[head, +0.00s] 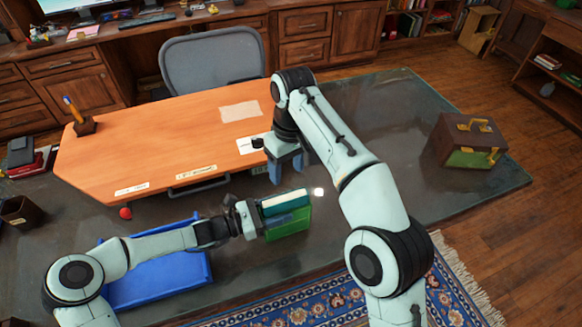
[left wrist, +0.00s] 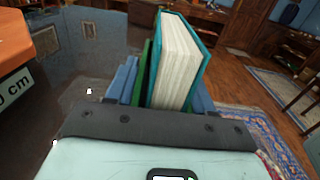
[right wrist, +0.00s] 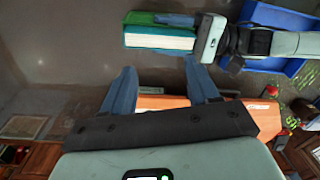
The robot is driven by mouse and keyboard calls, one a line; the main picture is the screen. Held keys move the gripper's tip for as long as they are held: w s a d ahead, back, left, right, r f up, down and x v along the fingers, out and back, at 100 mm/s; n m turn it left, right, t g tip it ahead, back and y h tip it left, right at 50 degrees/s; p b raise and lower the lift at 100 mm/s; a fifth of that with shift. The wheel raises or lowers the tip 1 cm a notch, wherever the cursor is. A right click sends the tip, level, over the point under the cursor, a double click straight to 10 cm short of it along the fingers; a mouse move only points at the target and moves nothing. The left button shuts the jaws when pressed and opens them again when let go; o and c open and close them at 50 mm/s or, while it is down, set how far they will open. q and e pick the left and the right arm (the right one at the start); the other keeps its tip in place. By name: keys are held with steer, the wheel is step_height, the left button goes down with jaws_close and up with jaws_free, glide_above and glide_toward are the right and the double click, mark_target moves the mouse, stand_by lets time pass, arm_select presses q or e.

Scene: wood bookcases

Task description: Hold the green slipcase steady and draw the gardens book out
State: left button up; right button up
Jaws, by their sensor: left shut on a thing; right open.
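The green slipcase (head: 288,226) stands on the dark glass-topped desk. The gardens book (head: 285,201), teal with white pages, sits in it with its page edge showing. The book (left wrist: 180,62) rises between my left fingers in the left wrist view, with a thin green wall of the case beside it. My left gripper (head: 282,217) is shut on the slipcase from the left. My right gripper (head: 286,170) is open and empty, behind and above the case. In the right wrist view the book (right wrist: 160,40) and slipcase (right wrist: 142,19) lie beyond the open fingers.
A blue tray (head: 158,281) lies left of the case, under my left arm. An orange board (head: 160,150) with labels lies behind. A red ball (head: 125,213) rests by its edge. A brown and green chest (head: 466,142) stands far right; the glass before it is clear.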

mark_target(285, 197)
steer(key=f+n, duration=0.4)
steer(key=n, duration=0.1)
steer(key=f+n, duration=0.4)
steer(key=n, duration=0.1)
steer(key=f+n+y, duration=0.1)
steer(key=f+n, duration=0.3)
steer(key=shift+s+a+f+n, duration=0.1)
steer(key=shift+s+a+n, duration=0.05)
steer(key=shift+a+n, duration=0.25)
jaws_close()
